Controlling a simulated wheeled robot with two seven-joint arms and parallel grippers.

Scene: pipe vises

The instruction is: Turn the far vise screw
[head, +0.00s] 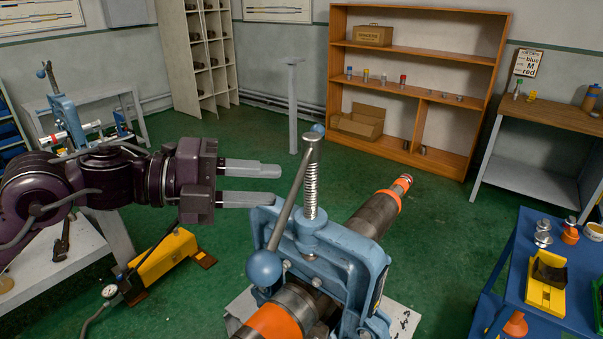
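A large blue pipe vise (350,262) stands in the front middle, with a dark pipe (375,212) with orange bands running through it. Its threaded screw (311,188) stands upright, and a slanted handle bar (290,210) with a blue ball at each end crosses it. A second, smaller-looking blue vise (66,118) is at the back left, with its own screw and handle (50,78). My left gripper (280,186) is open and empty. Its two fingers point right, left of the large vise's screw, and appear apart from the bar. My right gripper is out of view.
A yellow tool (165,255) with a gauge and hose lies at lower left. A blue cart (545,315) with small parts stands at right. A wooden shelf (420,50) and a grey post (292,105) are behind. Green floor is free between them.

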